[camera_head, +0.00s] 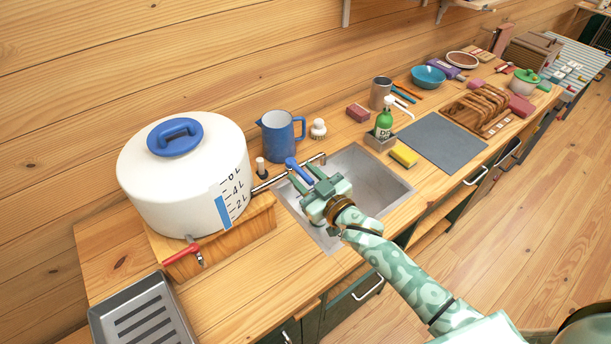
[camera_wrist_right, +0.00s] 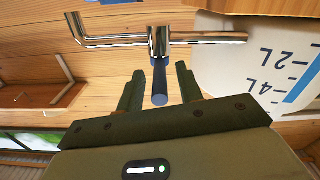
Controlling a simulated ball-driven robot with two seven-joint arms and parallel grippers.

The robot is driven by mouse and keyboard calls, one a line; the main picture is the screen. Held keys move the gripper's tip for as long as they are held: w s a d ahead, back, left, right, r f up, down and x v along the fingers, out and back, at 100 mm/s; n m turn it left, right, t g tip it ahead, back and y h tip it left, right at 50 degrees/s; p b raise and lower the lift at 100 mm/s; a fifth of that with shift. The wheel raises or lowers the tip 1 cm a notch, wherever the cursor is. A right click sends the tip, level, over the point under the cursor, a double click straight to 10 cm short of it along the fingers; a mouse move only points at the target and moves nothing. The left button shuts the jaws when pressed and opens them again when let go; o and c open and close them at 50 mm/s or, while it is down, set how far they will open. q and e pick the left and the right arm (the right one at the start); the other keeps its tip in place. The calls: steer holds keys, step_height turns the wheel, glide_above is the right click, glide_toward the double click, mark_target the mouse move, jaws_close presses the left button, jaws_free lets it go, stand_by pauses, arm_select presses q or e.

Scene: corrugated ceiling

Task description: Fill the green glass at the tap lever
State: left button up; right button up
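The sink tap has a chrome pipe and a blue lever (camera_head: 299,169). In the right wrist view the lever (camera_wrist_right: 159,82) points down from the chrome tap body (camera_wrist_right: 158,42), dark blue. My right gripper (camera_head: 307,177) is over the sink, just in front of the tap. In the right wrist view its two fingers (camera_wrist_right: 159,88) are apart, one on either side of the lever, with gaps showing. I see no green glass in either view; my right gripper and arm hide part of the sink (camera_head: 378,180). My left gripper is not in view.
A white water tank (camera_head: 160,180) with a red-levered spigot (camera_head: 182,253) stands left of the sink on a wooden block. A blue jug (camera_head: 279,138) stands behind the tap. A green soap bottle (camera_head: 384,124) and yellow sponge (camera_head: 404,155) are right of it. A grey tray (camera_head: 103,315) lies front left.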

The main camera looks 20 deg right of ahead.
steer(key=shift+s, duration=0.1)
jaws_close()
steer(key=shift+d+r+n+g+y+p, duration=0.1)
steer(key=shift+d+n+g+y+p, duration=0.15)
steer(key=shift+n+y, duration=0.3)
steer(key=shift+w+d+g+y, duration=0.1)
steer(key=shift+w+g+y, duration=0.15)
steer(key=shift+y, duration=0.2)
steer(key=shift+s, duration=0.1)
jaws_free()
steer(key=v, duration=1.6)
